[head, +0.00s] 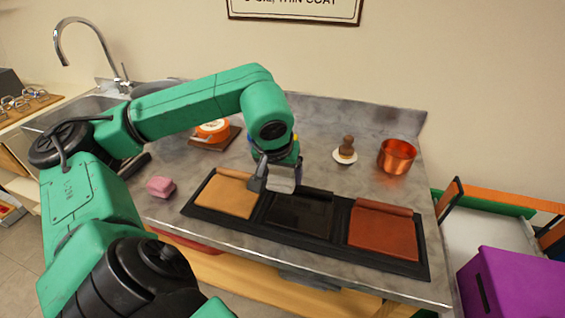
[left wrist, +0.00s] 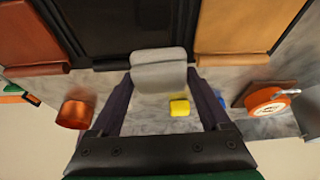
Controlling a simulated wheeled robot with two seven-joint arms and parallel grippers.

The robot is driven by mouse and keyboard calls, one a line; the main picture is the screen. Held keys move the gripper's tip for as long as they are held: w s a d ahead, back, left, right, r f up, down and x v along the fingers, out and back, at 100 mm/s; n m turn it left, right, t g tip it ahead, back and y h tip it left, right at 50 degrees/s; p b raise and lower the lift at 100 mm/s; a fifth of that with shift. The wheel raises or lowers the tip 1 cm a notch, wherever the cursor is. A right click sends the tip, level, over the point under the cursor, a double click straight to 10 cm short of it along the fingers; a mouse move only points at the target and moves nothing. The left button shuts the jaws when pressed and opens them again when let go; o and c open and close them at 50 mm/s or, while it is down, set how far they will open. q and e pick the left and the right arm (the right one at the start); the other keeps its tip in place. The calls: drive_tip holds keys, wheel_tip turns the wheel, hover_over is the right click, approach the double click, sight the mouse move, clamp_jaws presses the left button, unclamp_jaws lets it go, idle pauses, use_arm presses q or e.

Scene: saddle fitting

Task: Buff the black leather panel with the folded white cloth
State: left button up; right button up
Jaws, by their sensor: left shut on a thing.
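The black leather panel (head: 300,216) lies in the middle of a long black tray (head: 340,253) on the grey counter, between a tan panel (head: 227,195) and a red-brown panel (head: 383,233). My left gripper (head: 272,181) is shut on the folded white cloth (head: 284,179), at the black panel's back left corner by the tan panel. In the left wrist view the pale cloth (left wrist: 159,69) sits between the fingers, and the black panel (left wrist: 115,25) shows beyond it. I cannot tell whether the cloth touches the panel. My right gripper is out of view.
A copper pot (head: 396,156) and a brown knob-shaped tool on a white dish (head: 345,157) stand at the back right. An orange round container (head: 213,130) is on a board at the back left. A pink block (head: 161,187) lies left of the tray. A yellow object (left wrist: 179,107) shows in the wrist view.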

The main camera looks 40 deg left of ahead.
use_arm(q)
drive_tip(key=shift+r+p, duration=0.6)
drive_tip(key=shift+r, duration=0.55)
